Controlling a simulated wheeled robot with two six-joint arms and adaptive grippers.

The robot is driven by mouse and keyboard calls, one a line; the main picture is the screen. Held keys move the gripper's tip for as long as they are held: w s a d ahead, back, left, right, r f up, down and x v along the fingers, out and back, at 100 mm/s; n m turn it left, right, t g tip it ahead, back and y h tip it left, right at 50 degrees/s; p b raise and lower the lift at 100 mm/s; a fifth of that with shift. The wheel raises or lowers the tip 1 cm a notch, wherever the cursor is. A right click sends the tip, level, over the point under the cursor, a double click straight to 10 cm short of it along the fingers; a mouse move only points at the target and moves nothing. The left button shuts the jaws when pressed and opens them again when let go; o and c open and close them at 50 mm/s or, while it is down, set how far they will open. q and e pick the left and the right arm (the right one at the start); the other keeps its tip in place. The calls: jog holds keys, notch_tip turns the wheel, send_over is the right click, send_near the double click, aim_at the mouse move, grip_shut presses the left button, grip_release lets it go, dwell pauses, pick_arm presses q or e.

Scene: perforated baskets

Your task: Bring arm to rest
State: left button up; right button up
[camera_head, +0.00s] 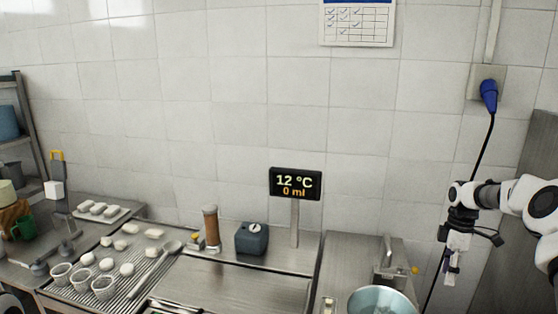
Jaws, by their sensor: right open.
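My right arm comes in from the right edge in the head view. Its gripper (451,268) hangs pointing down in front of the tiled wall, to the right of the metal counter. The fingers are small in the picture, look apart, and show nothing held between them. My left gripper does not show in this view.
Perforated white baskets (104,287) stand at the lower left, near several white lumps on a ribbed drainer. A display (295,184) reading 12 °C and 0 ml stands mid-counter. A pale blue bowl (382,301) sits below left of my right gripper. A black cable hangs behind it.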

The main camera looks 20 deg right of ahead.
jog(key=s+a+f+n+g+h+b, duration=0.1)
jog(key=s+a+f+n+g+b, duration=0.3)
jog(key=a+f, duration=1)
jog(key=s+a+f+m+g+b, duration=0.1)
jog(key=s+a+f+b, duration=0.4)
jog(key=a+f+b, duration=0.85)
jog(key=s+a+f+m+t+p, duration=0.15)
jog(key=s+a+f+m, duration=0.25)
jog(key=s+a+f, duration=0.45)
jog(key=s+a+f+m+t+p, duration=0.1)
jog(key=s+a+f+m+t, duration=0.3)
jog(key=s, duration=0.8)
jog(key=w+m, duration=0.1)
jog(key=w+d+m, duration=0.1)
jog(key=w+m, duration=0.1)
jog(key=w+d+m+t, duration=0.1)
jog(key=m, duration=0.1)
jog(key=shift+w+d+f, duration=0.1)
jog(key=shift+w+f, duration=0.1)
jog(key=shift+f, duration=0.2)
